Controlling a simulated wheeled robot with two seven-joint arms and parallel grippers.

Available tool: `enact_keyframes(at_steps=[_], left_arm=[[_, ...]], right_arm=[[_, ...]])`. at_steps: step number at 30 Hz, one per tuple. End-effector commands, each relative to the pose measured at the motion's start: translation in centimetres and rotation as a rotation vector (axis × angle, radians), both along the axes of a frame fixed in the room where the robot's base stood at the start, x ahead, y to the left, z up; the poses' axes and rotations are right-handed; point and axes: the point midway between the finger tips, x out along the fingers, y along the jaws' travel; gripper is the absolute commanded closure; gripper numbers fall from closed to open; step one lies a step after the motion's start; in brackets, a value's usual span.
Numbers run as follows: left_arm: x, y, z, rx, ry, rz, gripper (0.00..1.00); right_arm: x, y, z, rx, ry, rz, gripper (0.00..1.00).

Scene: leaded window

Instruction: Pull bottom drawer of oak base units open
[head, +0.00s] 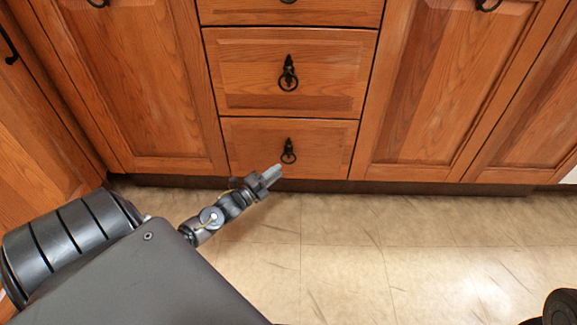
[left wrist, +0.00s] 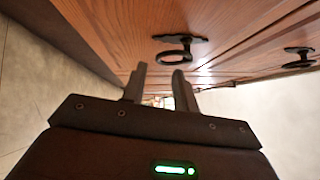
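The oak base units hold a stack of drawers, and the bottom drawer (head: 250,148) sits flush with the cabinet face in the head view. Its black ring pull (head: 288,152) hangs at the middle of the drawer front. My left gripper (head: 276,172) is just below and left of the ring, in front of the drawer's lower part. In the left wrist view my left gripper (left wrist: 160,82) has its two fingers apart with nothing between them. A black ring pull (left wrist: 175,50) shows just beyond the fingertips, apart from them. My right gripper is not in view.
The middle drawer (head: 235,75) above is shut, with its own ring pull (head: 288,80). Shut cupboard doors flank the stack, at left (head: 150,90) and right (head: 440,90). A dark toe-kick (head: 400,188) runs below. The tiled floor (head: 400,250) in front is clear.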

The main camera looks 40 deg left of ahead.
Motion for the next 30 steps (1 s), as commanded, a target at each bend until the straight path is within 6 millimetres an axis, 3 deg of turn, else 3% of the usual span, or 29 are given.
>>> enact_keyframes(at_steps=[3,10,23,30], left_arm=[[2.4,-0.3,-0.1,-0.001,-0.003,0.001,0.71],[5.5,-0.8,0.5,-0.001,0.0,0.001,0.71],[6.5,-0.9,0.8,-0.001,0.002,0.001,0.71],[6.4,-0.9,0.8,-0.001,0.002,0.001,1.0]], right_arm=[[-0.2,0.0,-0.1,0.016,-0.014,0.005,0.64],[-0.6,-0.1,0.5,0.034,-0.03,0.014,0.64],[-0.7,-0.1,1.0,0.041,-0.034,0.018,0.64],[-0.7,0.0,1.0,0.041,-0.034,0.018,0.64]])
